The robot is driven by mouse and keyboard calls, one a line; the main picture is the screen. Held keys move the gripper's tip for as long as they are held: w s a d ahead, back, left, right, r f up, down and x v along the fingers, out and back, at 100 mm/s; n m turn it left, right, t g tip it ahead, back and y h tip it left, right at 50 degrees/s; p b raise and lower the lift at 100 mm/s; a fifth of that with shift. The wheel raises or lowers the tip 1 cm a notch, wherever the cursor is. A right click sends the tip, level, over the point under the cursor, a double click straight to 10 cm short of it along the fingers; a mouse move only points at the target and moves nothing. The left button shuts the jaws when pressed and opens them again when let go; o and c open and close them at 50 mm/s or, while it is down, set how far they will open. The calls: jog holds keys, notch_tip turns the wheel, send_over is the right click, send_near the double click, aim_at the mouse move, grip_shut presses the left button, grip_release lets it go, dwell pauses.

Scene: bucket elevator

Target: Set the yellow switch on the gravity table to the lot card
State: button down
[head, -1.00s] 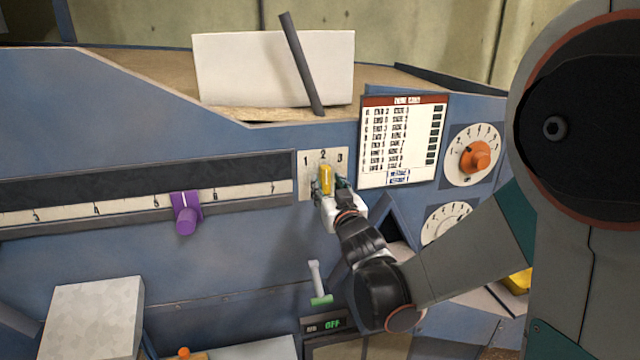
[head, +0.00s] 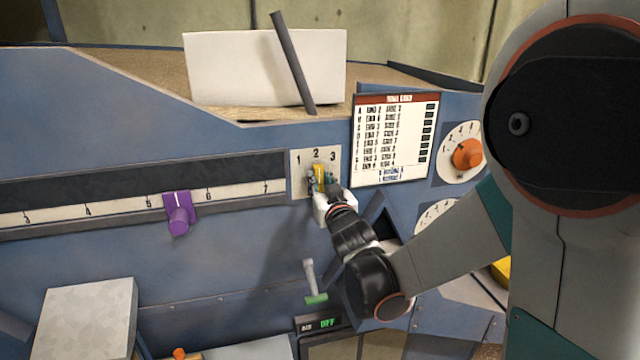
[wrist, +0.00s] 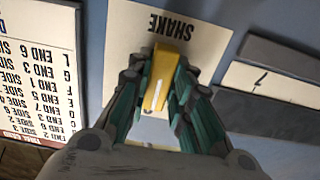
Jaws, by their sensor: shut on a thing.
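The yellow switch (head: 318,177) sits on a cream plate (head: 298,187) marked 1, 2, 3 on the blue panel. In the head view its top lies under the 2. My gripper (head: 323,182) is shut on the switch from below. In the wrist view the fingers (wrist: 158,92) flank the yellow switch (wrist: 160,78) on both sides, and the plate reads "SHAKE" upside down; the numbers are hidden there. The lot card (head: 395,140), with a red header and rows of END and SIDE text, is mounted right of the switch. Its small lines are hard to read.
An orange knob on a dial (head: 467,154) is right of the card, with another dial (head: 436,214) below, partly behind my arm. A purple slider (head: 179,213) is on the scale at left. A green-tipped lever (head: 315,283) hangs below, above a display reading OFF (head: 326,323).

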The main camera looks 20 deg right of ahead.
jog(key=n+b, duration=0.2)
jog(key=n, duration=0.2)
jog(key=shift+n, duration=0.3)
jog(key=shift+d+n+b, duration=0.1)
jog(key=shift+n+b, duration=0.35)
jog(key=shift+n, duration=1.55)
jog(key=c, duration=1.4)
grip_release()
jog(key=shift+c, duration=0.2)
jog(key=s, duration=1.2)
